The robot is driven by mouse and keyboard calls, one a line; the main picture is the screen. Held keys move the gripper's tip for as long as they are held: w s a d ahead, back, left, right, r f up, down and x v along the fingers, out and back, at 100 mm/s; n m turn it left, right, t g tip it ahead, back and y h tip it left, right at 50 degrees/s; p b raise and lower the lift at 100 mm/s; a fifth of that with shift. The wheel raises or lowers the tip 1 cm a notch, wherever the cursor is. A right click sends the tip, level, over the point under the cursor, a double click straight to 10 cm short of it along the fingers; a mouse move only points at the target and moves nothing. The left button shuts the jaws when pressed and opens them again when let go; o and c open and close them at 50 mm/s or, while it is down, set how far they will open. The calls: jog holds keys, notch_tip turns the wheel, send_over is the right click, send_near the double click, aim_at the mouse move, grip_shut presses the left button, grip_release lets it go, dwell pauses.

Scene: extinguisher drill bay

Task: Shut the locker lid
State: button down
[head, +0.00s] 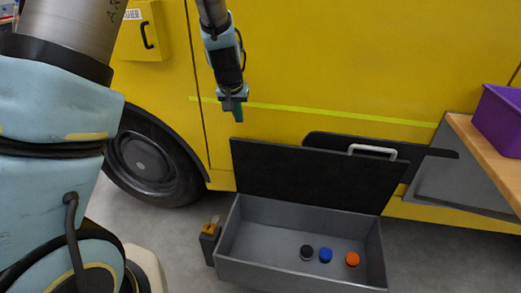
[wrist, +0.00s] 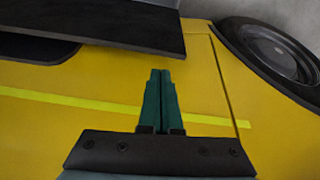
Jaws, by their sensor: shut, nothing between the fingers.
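The locker is a grey open-topped box (head: 300,270) on the floor beside the yellow vehicle. Its dark lid (head: 310,178) stands raised along the back edge, so the locker is open. A black, a blue and an orange round object lie inside. My gripper (head: 238,116) is above the lid's left end, apart from it, in front of the yellow side. In the wrist view my gripper's green fingers (wrist: 161,75) are together with nothing between them. A dark panel that looks like the lid (wrist: 120,32) crosses the top of that view.
A small box with a yellow top (head: 210,232) stands at the locker's left side. A wooden surface (head: 490,150) with a purple bin (head: 500,120) is at the right. The vehicle's wheel (head: 145,160) is at the left. A light handle (head: 372,151) shows behind the lid's top edge.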

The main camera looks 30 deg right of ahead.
jog(key=shift+m, duration=0.5)
jog(key=d+f, duration=0.3)
jog(key=f, duration=0.1)
jog(key=w+d+f, duration=0.1)
jog(key=d+f, duration=0.2)
jog(key=f, duration=0.1)
jog(key=w+d+f+b, duration=0.1)
jog(key=d+f, duration=0.2)
jog(key=f, duration=0.1)
jog(key=shift+w+d+f, duration=0.1)
jog(key=shift+w+d, duration=0.1)
jog(key=shift+d, duration=0.1)
